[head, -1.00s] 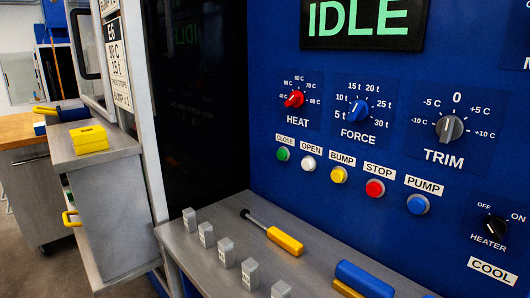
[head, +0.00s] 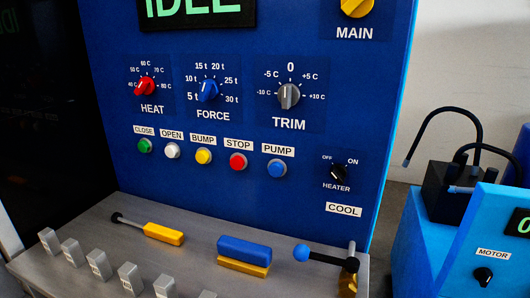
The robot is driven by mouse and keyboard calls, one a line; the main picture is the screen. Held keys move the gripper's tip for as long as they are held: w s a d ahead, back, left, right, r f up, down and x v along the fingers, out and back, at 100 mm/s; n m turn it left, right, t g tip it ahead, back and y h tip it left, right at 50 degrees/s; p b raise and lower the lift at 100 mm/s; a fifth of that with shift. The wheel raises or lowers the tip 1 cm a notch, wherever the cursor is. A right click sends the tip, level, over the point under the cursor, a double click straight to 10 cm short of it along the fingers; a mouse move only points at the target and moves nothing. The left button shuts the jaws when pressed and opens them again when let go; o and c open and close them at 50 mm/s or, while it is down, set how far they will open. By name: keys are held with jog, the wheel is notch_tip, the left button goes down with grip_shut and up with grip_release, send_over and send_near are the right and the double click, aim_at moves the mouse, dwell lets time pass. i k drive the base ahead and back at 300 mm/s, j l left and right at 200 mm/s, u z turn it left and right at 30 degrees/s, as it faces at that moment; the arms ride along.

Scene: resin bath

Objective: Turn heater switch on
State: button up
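The heater switch (head: 338,172) is a small black rotary knob at the lower right of the blue control panel (head: 255,128) in the head view. OFF is printed at its upper left and ON at its upper right, with a HEATER label below. Its pointer appears to lean up and left toward OFF, though it is small in the picture. A COOL label (head: 343,210) sits under it. My gripper is not in view, and nothing covers the switch.
A grey ledge (head: 190,255) juts out below the panel. It carries a blue-and-yellow block (head: 244,250), a yellow-handled tool (head: 163,233), several grey blocks and a blue-knobbed lever (head: 301,253). A light-blue machine (head: 435,250) with a MOTOR knob stands at right.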

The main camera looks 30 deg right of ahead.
aim_at(338, 171)
jog(key=k+j+z, duration=0.3)
jog(key=k, duration=0.2)
jog(key=k+j+z, duration=0.3)
jog(key=k, duration=0.2)
